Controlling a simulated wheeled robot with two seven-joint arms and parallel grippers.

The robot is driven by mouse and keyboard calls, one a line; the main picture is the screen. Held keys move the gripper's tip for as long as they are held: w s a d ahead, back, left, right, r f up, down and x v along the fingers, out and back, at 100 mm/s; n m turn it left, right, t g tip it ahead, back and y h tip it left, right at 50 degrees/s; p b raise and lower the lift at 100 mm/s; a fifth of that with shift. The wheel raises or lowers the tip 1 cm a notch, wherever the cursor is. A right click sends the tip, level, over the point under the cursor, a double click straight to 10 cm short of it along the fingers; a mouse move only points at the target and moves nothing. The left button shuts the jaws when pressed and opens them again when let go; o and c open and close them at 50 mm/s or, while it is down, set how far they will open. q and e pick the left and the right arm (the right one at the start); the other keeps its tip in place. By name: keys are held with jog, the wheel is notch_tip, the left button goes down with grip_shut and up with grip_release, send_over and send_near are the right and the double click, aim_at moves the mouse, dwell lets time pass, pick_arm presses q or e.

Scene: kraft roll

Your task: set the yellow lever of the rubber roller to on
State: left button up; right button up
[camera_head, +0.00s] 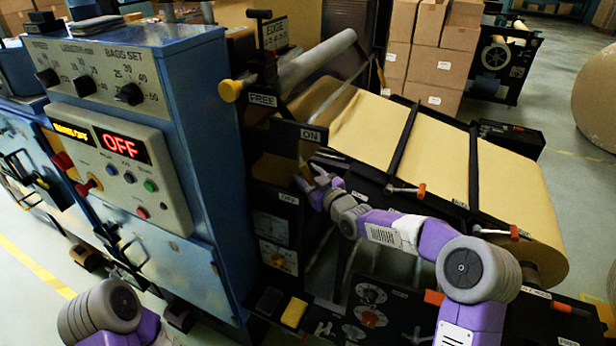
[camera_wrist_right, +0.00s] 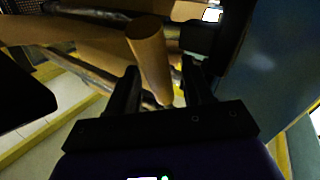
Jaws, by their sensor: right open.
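The yellow lever (camera_wrist_right: 149,58) shows in the right wrist view as a dull yellow, rod-like handle. In the head view its place is by the machine's side plate, between the ON label (camera_head: 311,134) and the OFF label (camera_head: 287,198), closer to OFF; my gripper largely hides it there. My right gripper (camera_head: 314,184) is at the lever. In the wrist view its two fingers (camera_wrist_right: 162,78) stand apart on either side of the handle's lower end, with gaps visible; I cannot tell whether either touches. My left gripper is out of view.
A blue cabinet (camera_head: 205,130) with a panel reading OFF (camera_head: 120,145) stands close on the left. Another yellow knob (camera_head: 230,91) sits by the FREE label. The kraft paper web (camera_head: 430,140) and black bars lie behind my right arm. A dark control panel (camera_head: 375,310) is below.

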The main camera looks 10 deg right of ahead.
jog(key=shift+w+a, duration=0.1)
grip_shut()
dwell(0.3)
